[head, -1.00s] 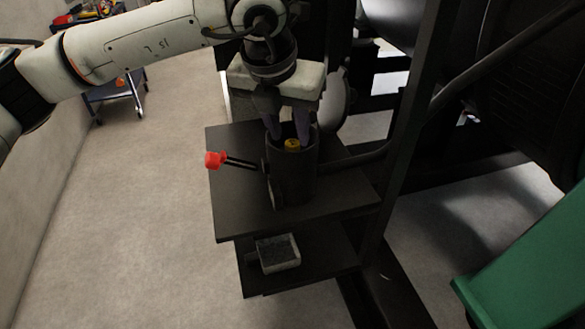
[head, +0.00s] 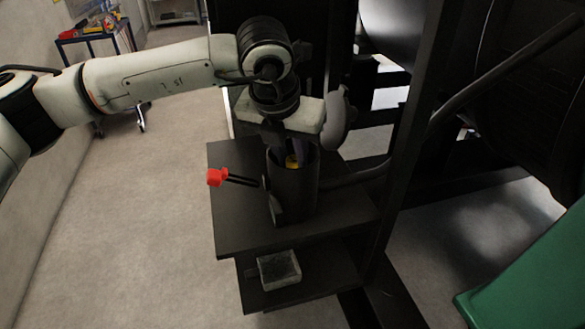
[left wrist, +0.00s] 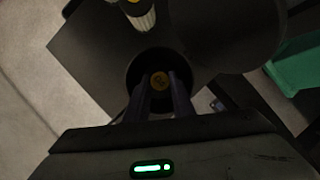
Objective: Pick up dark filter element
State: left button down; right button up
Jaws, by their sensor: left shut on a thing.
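The dark filter element sits inside an open-topped dark cylindrical housing on the upper shelf. In the left wrist view the left gripper (left wrist: 159,84) has one finger on each side of the top. My right gripper is not in view.
The housing stands on a dark shelf (head: 232,215) with a red-ended lever (head: 216,177) at its left. A pale pleated filter (left wrist: 138,15) stands near it in the left wrist view. A grey box (head: 279,270) lies on the lower shelf. A dark upright post is at the right.

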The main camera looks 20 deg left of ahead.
pick_arm(q)
notch_tip(320, 180, up, 18)
dwell(0.6)
